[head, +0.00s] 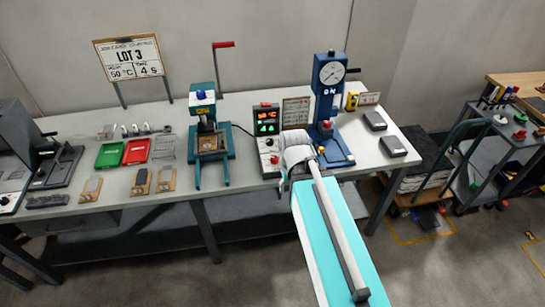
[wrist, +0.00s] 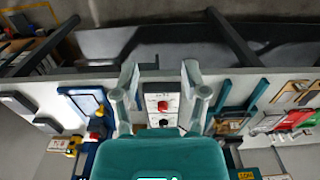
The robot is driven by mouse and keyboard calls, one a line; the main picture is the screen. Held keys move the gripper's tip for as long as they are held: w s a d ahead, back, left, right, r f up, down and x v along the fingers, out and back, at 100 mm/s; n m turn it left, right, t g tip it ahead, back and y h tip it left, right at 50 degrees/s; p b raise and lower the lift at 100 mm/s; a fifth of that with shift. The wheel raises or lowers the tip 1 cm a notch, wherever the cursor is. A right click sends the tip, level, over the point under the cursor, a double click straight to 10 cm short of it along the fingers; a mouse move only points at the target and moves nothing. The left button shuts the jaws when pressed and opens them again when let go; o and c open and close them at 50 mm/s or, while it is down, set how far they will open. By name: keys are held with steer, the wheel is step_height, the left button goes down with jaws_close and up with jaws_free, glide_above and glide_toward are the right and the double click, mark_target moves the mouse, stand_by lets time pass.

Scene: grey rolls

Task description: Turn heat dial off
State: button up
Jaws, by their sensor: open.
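The heater control box (head: 268,120) stands on the bench with a lit display, orange digits above a green 4. Its pale lower panel carries a red dial (head: 275,160). My gripper (head: 290,165) is beside this panel, partly hidden behind my arm. In the wrist view, my gripper (wrist: 160,80) is open, with one finger on each side of the panel. The red dial (wrist: 163,106) shows between the fingers, with a gap on both sides. A small black knob (wrist: 164,122) sits below it. I cannot tell how far the fingertips are from the panel.
A blue gauge press (head: 330,105) stands close right of the box. A teal lever press (head: 207,140) stands to its left. Green (head: 109,154) and red (head: 136,151) trays lie farther left. A LOT 3 sign (head: 130,58) reads 50 °C and 4 s.

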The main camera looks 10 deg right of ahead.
steer(key=o, duration=0.4)
steer(key=shift+w, duration=0.25)
steer(key=m+b, duration=0.2)
steer(key=m, duration=0.8)
glide_above(274, 157)
step_height(274, 157, down, 2)
steer(key=shift+s+d+f, duration=0.1)
steer(key=shift+s, duration=0.05)
steer(key=shift+f, duration=0.15)
step_height(274, 157, down, 14)
steer(key=b, duration=1.4)
steer(key=shift+r, duration=0.25)
steer(key=c, duration=1.2)
